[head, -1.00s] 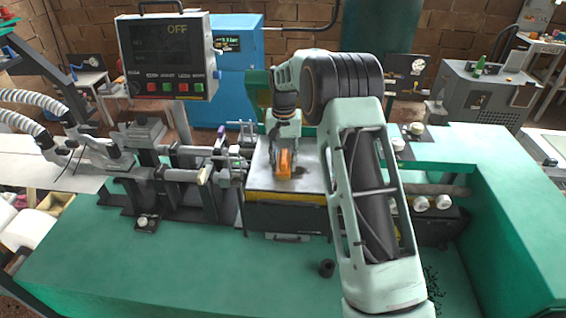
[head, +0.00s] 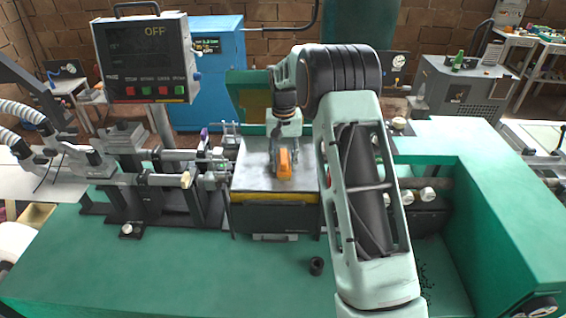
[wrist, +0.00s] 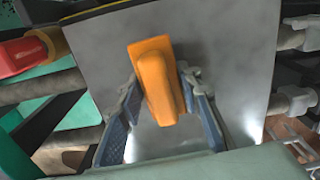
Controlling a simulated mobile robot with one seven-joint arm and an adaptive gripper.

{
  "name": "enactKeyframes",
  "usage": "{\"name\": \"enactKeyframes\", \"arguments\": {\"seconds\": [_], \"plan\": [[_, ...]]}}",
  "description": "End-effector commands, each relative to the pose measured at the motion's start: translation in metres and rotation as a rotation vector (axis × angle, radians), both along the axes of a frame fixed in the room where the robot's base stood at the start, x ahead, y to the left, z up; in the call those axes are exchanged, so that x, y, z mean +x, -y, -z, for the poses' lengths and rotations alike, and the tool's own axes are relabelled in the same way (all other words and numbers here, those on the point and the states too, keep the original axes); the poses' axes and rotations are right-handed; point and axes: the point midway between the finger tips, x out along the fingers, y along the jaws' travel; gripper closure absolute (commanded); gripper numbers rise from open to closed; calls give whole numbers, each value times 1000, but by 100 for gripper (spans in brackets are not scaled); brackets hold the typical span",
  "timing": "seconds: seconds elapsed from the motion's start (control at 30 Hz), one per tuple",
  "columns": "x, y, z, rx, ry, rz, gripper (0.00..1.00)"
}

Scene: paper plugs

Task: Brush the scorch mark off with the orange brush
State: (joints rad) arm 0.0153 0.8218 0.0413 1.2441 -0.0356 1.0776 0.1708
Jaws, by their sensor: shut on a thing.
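The orange brush (head: 285,166) is on or just above the grey metal plate (head: 252,172) of the machine; I cannot tell if it touches. It also shows in the wrist view (wrist: 157,80), over the plate (wrist: 225,70) there. My gripper (head: 285,151) points down with its fingers on both sides of the brush, shut on it; the blue-grey fingers also show in the wrist view (wrist: 162,92). I cannot make out the scorch mark now; the brush or gripper may cover it.
A control panel (head: 146,60) reading OFF stands at the upper left. Metal rods and clamps (head: 165,181) flank the plate on the left. A small black cylinder (head: 316,266) stands on the green bench top (head: 190,265), which is mostly clear in front.

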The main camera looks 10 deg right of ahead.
Motion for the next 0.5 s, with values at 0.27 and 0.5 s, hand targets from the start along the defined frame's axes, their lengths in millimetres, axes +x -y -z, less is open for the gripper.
{"name": "enactKeyframes", "arguments": {"seconds": [0.27, 0.5], "plan": [[5, -23, 1, 1, 1, -1, 87], [6, -31, 1, 1, 0, -2, 87]]}}
